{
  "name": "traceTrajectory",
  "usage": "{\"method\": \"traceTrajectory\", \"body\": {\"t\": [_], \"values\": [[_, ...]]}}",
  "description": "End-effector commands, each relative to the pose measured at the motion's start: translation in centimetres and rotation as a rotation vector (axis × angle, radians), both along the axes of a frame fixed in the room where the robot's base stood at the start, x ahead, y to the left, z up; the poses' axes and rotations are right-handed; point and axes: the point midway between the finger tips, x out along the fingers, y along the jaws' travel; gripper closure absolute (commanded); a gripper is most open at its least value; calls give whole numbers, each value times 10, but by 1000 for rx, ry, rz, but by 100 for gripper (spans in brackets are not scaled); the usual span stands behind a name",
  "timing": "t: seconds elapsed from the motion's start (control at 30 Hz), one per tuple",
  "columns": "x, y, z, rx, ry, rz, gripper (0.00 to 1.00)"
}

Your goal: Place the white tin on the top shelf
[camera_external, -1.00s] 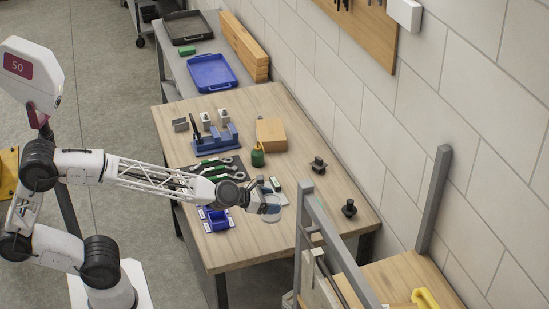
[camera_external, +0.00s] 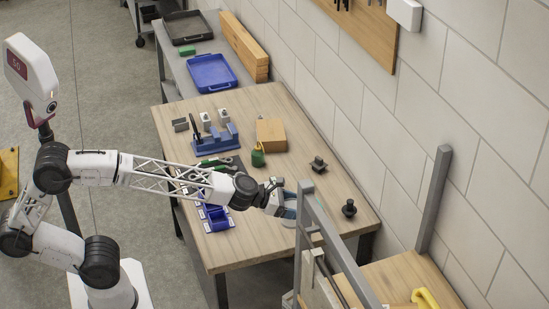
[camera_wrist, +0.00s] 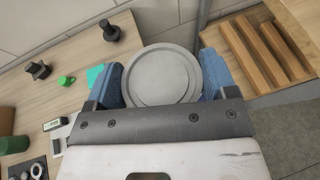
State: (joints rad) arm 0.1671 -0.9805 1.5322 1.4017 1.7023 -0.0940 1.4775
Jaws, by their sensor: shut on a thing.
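The white tin (camera_wrist: 163,72) is round, with a ringed light-grey lid, and sits between the two blue fingers of my gripper (camera_wrist: 162,82) in the wrist view. My gripper is shut on it. In the external view my gripper (camera_external: 287,208) is over the right front part of the wooden workbench (camera_external: 255,240), just left of a grey upright frame (camera_external: 308,225). The tin is mostly hidden there by the fingers and frame. A wooden shelf surface (camera_external: 400,275) lies at the lower right; I cannot tell if it is the top shelf.
A green can (camera_external: 257,155), a cardboard-coloured box (camera_external: 271,134) and a blue rack (camera_external: 217,140) stand farther back. A grey post (camera_external: 434,200) rises by the wall. A yellow object (camera_external: 426,299) lies on the wooden surface.

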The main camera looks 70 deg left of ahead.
Motion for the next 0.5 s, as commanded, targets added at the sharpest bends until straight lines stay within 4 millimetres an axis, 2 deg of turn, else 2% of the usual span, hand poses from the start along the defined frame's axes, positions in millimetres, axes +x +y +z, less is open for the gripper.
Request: {"method": "traceTrajectory", "body": {"t": [0.5], "values": [[26, -40, 12, -1, 0, -131, 56]]}}
